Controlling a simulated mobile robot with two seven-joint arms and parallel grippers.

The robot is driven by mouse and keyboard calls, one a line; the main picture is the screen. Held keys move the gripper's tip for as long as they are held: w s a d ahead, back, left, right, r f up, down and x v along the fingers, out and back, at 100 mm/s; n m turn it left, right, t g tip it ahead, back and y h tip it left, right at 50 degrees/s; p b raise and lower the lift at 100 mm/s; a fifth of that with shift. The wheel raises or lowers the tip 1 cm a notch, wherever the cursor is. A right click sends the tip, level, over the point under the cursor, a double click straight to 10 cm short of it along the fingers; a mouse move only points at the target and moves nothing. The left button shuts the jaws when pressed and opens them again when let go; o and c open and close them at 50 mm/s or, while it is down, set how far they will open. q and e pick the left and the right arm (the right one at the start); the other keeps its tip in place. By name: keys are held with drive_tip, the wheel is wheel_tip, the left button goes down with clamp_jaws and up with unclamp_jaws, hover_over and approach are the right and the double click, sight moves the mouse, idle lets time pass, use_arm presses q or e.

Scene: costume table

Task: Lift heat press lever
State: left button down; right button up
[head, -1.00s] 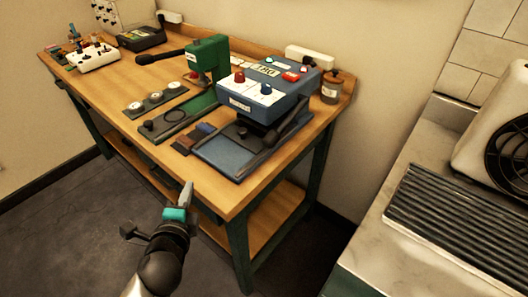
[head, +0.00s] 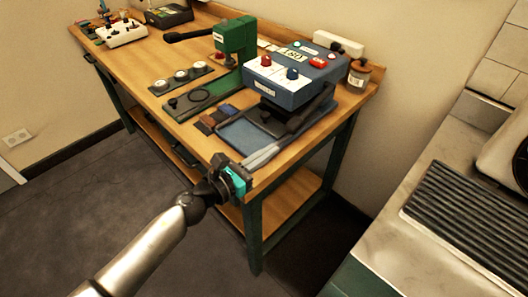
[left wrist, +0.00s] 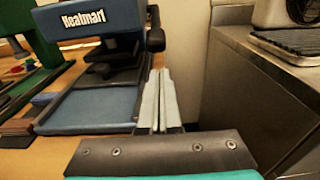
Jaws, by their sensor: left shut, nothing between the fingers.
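The heat press (head: 295,78) is a blue machine with a dial panel, knobs and a display, above a flat blue base plate (head: 243,136) at the table's near right corner. Its black lever (head: 313,108) runs down along the right side of the head, with the handle end low near the plate. In the left wrist view the press head (left wrist: 88,20) reads "Heatmart", and the black lever end (left wrist: 155,40) stands just beyond my fingers. My left gripper (head: 268,153) is shut and empty at the table's front corner, short of the lever. My right gripper is not in view.
A green press (head: 235,42) and a tray with round pieces (head: 181,77) stand left on the wooden table (head: 140,68). A brown jar (head: 359,74) is behind the press. A counter with a ribbed dark mat (head: 470,220) lies right, across a gap.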

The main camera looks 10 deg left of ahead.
use_arm(q)
drive_tip(key=x, duration=0.7)
idle(0.3)
